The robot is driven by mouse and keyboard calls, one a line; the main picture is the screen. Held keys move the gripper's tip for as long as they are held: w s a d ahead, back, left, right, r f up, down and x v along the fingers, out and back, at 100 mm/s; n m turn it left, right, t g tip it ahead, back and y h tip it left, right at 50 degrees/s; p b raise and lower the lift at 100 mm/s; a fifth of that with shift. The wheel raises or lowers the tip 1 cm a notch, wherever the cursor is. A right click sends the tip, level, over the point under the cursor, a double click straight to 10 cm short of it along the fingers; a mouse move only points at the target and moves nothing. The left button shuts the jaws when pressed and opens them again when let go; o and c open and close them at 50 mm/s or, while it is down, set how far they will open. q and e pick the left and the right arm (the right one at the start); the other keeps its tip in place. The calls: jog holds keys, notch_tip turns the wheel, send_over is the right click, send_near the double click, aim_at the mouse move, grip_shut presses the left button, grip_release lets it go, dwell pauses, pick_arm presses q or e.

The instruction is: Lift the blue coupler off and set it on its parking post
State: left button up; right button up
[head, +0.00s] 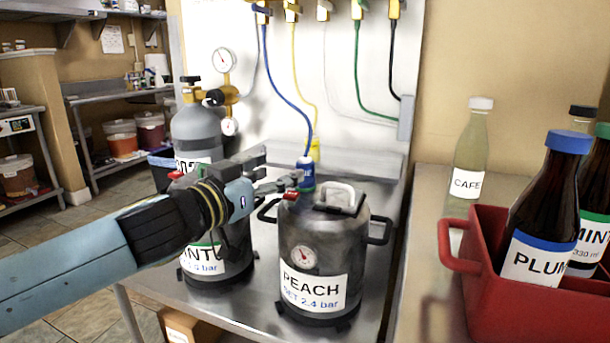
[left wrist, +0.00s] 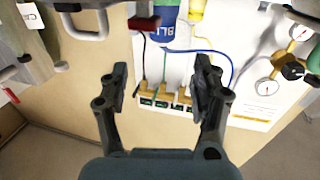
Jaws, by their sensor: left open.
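The blue coupler (head: 306,173) sits upright on top of the steel keg labelled PEACH (head: 318,260), at the rear of its lid, with a blue hose (head: 284,85) running up from it to the wall panel. In the left wrist view the blue coupler (left wrist: 166,18) is at the top edge, partly cut off, with part of its lettering showing. My left gripper (head: 268,174) is open and empty, left of the coupler and apart from it. Its two fingers also show in the left wrist view (left wrist: 163,78), with the coupler beyond them. I cannot make out the parking post. My right gripper is not in view.
A second keg (head: 215,262) stands left, partly behind my arm. A yellow coupler (head: 315,149) is behind the blue one. A grey gas cylinder (head: 196,132) with gauges stands at the back left. A red crate (head: 490,300) of bottles and a CAFE bottle (head: 470,150) are at right.

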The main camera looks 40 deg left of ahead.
aim_at(299, 164)
pick_arm(q)
jog(key=w, duration=0.4)
jog(key=shift+w, duration=0.15)
jog(key=w, duration=0.5)
jog(key=shift+w+a+f, duration=0.1)
jog(key=shift+a+f, duration=0.05)
jog(key=shift+f, duration=0.2)
grip_shut()
